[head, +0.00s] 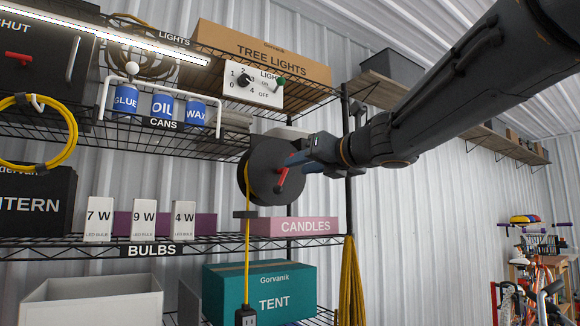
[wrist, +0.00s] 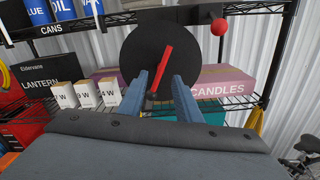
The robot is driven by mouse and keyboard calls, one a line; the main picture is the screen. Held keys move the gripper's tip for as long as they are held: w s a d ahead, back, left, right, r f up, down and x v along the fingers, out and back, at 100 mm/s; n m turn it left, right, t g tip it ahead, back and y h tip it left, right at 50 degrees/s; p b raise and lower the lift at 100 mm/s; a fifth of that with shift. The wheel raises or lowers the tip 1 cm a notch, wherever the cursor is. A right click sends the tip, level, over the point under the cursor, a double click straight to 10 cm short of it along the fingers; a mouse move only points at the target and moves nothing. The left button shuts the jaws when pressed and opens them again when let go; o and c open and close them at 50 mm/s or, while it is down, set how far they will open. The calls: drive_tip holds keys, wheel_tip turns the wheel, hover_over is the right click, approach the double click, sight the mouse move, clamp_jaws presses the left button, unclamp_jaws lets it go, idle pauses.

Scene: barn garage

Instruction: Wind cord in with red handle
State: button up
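A black round cord reel (head: 257,165) hangs at the front of the shelf rack, with a red handle (head: 281,180) on its face. A yellow cord (head: 247,262) runs straight down from it through a dark guide to a dark plug (head: 245,316). In the wrist view the reel (wrist: 135,50) is straight ahead and its red handle (wrist: 163,66) slants down to the left. My gripper (wrist: 163,80) is open, its two blue-grey fingers apart, with the handle's lower end showing between them. Whether either finger touches the handle cannot be told.
A red ball on a dark stem (wrist: 218,27) is close right of the reel. A pink CANDLES box (head: 302,227) and several bulb boxes stand on the shelf behind. A teal TENT box (head: 270,290) is below. A dark shelf post (head: 349,200) stands to the right.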

sight(276, 173)
drive_tip(key=p+x, duration=0.1)
drive_tip(key=x, duration=0.5)
